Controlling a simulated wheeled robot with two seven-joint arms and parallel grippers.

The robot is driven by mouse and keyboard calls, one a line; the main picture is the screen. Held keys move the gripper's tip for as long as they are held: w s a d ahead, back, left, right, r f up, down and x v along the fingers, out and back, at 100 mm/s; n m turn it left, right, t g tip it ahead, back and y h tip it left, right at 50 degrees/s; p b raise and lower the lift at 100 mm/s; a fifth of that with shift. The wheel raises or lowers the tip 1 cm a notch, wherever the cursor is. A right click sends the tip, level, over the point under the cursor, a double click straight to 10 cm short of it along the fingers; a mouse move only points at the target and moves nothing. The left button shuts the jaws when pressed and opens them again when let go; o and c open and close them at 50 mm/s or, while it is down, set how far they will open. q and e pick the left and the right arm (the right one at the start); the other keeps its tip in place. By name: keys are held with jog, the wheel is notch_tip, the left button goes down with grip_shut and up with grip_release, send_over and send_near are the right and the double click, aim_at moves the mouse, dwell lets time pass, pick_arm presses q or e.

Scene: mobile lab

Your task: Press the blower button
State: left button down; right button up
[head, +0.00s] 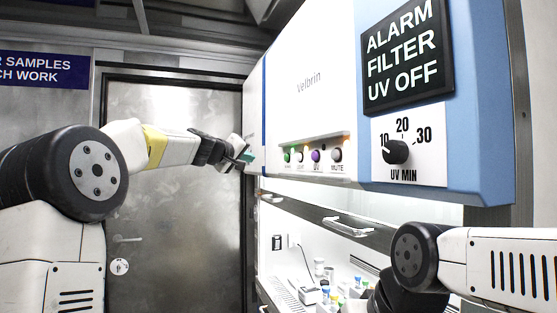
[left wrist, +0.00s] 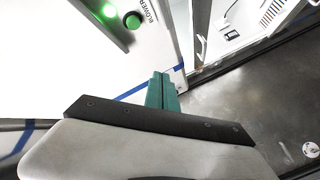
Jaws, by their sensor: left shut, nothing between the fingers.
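The blower button is the green round button (head: 287,157) at the left end of the button row on the white cabinet front. In the left wrist view the green button (left wrist: 133,20) sits near the top, beside a partly visible "BLOWER" label and a glowing green light (left wrist: 110,11). My left gripper (head: 246,156) is left of the button row in the head view. Its teal fingers (left wrist: 162,92) are shut and empty, and in the left wrist view they appear below and right of the button, apart from it. My right arm shows at the lower right, but its fingers are not visible.
The row also has a light button (head: 300,156), a purple UV button (head: 315,156) and a mute button (head: 337,155). A UV timer knob (head: 396,152) and an alarm display (head: 404,55) are to the right. A metal door (head: 170,220) stands behind my left arm.

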aim_at(286, 158)
pick_arm(q)
jog(key=w+d, duration=0.2)
jog(key=d, duration=0.6)
jog(key=shift+w+d, duration=0.2)
jog(key=shift+w, duration=0.15)
jog(key=shift+d, duration=0.1)
dwell(1.9)
jog(key=shift+w+d, duration=0.1)
jog(key=shift+d, duration=0.2)
jog(key=shift+w+d, duration=0.15)
jog(key=shift+d, duration=0.4)
dwell(0.7)
jog(key=shift+a, duration=0.1)
jog(key=shift+s+a, duration=0.3)
jog(key=shift+a, duration=0.45)
